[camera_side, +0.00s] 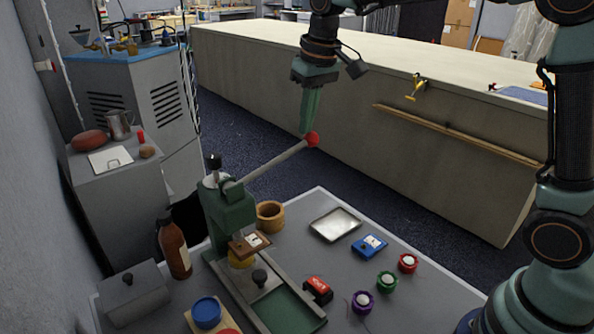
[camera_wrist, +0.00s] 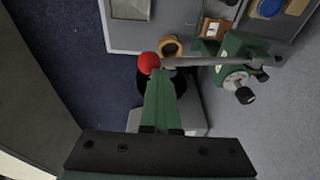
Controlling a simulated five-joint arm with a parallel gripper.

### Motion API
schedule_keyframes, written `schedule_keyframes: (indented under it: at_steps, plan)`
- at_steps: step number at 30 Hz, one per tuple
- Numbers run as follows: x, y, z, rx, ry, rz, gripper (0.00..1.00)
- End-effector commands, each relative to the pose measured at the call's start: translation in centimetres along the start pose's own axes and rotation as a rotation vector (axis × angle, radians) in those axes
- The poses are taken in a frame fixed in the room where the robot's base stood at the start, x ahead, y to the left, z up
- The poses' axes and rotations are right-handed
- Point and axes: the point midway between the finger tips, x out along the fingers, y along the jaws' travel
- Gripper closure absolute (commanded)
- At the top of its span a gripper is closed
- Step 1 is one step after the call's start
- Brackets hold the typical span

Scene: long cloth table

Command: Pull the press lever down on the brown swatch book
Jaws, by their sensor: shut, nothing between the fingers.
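A green press (camera_side: 231,215) stands on the grey bench. Its metal lever (camera_side: 275,162) slopes up to the right and ends in a red ball knob (camera_side: 312,139). The brown swatch book (camera_side: 249,246), with a pale label, sits at the press below its head, partly hidden; it also shows in the wrist view (camera_wrist: 213,28). My green gripper (camera_side: 305,132) is shut and empty, pointing down with its tips right at the knob. In the wrist view, the tips (camera_wrist: 155,73) are beside the red knob (camera_wrist: 149,63); I cannot tell whether they touch it.
A wooden ring-shaped cup (camera_side: 270,215), metal tray (camera_side: 335,224), blue swatch book (camera_side: 370,245), red box (camera_side: 318,290) and several coloured buttons lie right of the press. A brown bottle (camera_side: 174,245) stands left. The space around the raised knob is clear.

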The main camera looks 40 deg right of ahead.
Motion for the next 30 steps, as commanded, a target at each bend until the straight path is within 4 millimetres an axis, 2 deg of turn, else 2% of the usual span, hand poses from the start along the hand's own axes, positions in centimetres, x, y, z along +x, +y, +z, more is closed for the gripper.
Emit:
schedule_keyframes:
  at_steps: [6,14,30]
  plan:
    - [-1.5,-0.1,-0.3,0.001,-0.001,0.0,1.0]
    - [-2.4,-0.2,-0.5,0.002,-0.001,-0.001,1.0]
    - [-6.5,-0.7,-1.3,0.002,0.0,-0.003,1.0]
